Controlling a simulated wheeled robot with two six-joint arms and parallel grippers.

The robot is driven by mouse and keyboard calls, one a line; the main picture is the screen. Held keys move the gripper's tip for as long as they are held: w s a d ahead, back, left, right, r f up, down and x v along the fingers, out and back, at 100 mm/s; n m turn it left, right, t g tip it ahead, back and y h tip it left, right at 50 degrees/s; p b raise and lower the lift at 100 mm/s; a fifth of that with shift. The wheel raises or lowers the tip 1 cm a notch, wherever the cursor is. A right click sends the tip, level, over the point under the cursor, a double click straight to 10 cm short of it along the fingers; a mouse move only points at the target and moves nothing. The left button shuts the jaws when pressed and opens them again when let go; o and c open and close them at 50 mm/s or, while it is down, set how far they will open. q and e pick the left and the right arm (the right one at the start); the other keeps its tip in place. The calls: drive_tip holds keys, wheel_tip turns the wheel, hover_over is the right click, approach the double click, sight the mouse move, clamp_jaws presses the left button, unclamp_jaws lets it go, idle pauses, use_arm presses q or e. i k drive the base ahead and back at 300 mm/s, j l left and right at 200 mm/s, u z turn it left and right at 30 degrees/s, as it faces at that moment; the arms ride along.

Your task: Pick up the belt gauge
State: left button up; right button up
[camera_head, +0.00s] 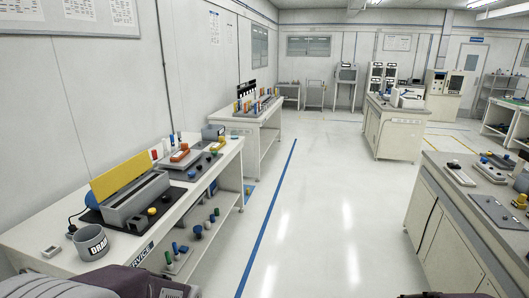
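I cannot pick out a belt gauge for certain in the head view; the small items on the benches are too small to name. On the near left bench (38,240) a grey machine with a raised yellow lid (130,173) stands on a dark mat. A dark grey cup with lettering (91,243) and a small pale block (51,251) sit near its front end. Neither of my grippers shows; only dark parts, probably of my own body, are at the bottom edge.
A right-hand bench (447,222) carries several small devices. A cabinet island (397,135) stands farther back. The white floor (325,215) between the rows is clear, with a blue line (268,217) along the left.

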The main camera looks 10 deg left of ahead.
sight(177, 156)
drive_tip(key=i+u, duration=0.3)
drive_tip(key=i, duration=1.85)
drive_tip(key=i+u, duration=0.35)
drive_tip(key=i+l+u, duration=0.15)
drive_tip(key=i+u, duration=0.2)
drive_tip(key=i+l+u, duration=0.3)
drive_tip(key=i+u, duration=0.15)
drive_tip(key=u, duration=0.25)
drive_tip(key=i+u, duration=0.2)
drive_tip(key=u, duration=0.2)
drive_tip(key=i+l+u, duration=0.15)
drive_tip(key=u, duration=0.3)
drive_tip(key=i+l+u, duration=0.1)
drive_tip(key=u, duration=0.3)
